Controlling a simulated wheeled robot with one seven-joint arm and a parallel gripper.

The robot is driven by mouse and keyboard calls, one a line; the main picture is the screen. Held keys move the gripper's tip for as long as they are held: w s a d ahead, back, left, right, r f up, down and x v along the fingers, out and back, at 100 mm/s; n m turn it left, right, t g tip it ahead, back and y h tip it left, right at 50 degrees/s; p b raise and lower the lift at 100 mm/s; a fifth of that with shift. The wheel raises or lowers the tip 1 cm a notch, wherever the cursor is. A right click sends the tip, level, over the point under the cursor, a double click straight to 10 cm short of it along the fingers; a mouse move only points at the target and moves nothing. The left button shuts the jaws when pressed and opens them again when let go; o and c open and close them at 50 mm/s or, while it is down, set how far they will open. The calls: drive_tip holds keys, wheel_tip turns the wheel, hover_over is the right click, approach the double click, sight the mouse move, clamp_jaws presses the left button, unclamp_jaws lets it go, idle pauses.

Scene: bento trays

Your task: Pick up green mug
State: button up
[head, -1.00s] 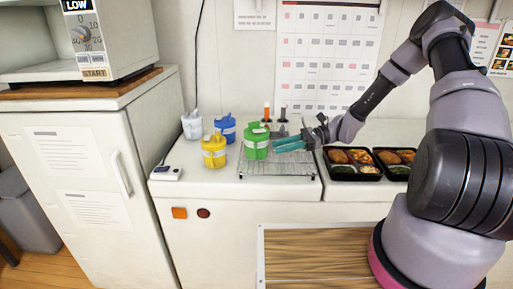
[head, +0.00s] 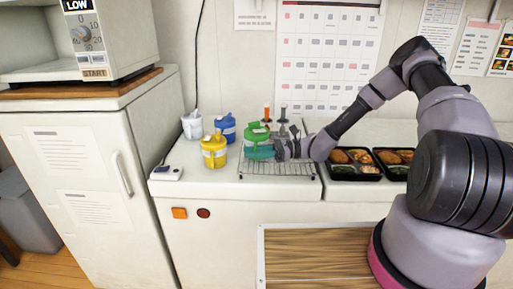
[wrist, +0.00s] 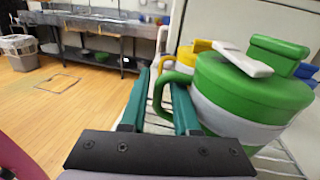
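The green mug (head: 257,133), with a green lid and a pale band, stands upright on a wire rack on the counter. It fills the right of the wrist view (wrist: 250,95), its handle toward my gripper. My gripper (head: 266,151) is low at the mug's side; its teal fingers overlap the mug's lower part in the head view. In the wrist view my gripper (wrist: 160,80) is open, with the handle's outer part showing between the fingers. The right finger hides part of the handle. I cannot tell whether either finger touches it.
A yellow mug (head: 213,150), a blue mug (head: 226,127) and a white mug (head: 192,125) stand left of the green one. The wire rack (head: 250,174) lies beneath the green mug. Bento trays (head: 343,176) with food sit to the right. The counter's front left is mostly clear.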

drive_tip(key=shift+s+a, duration=0.1)
drive_tip(key=shift+a, duration=0.95)
clamp_jaws()
idle(0.6)
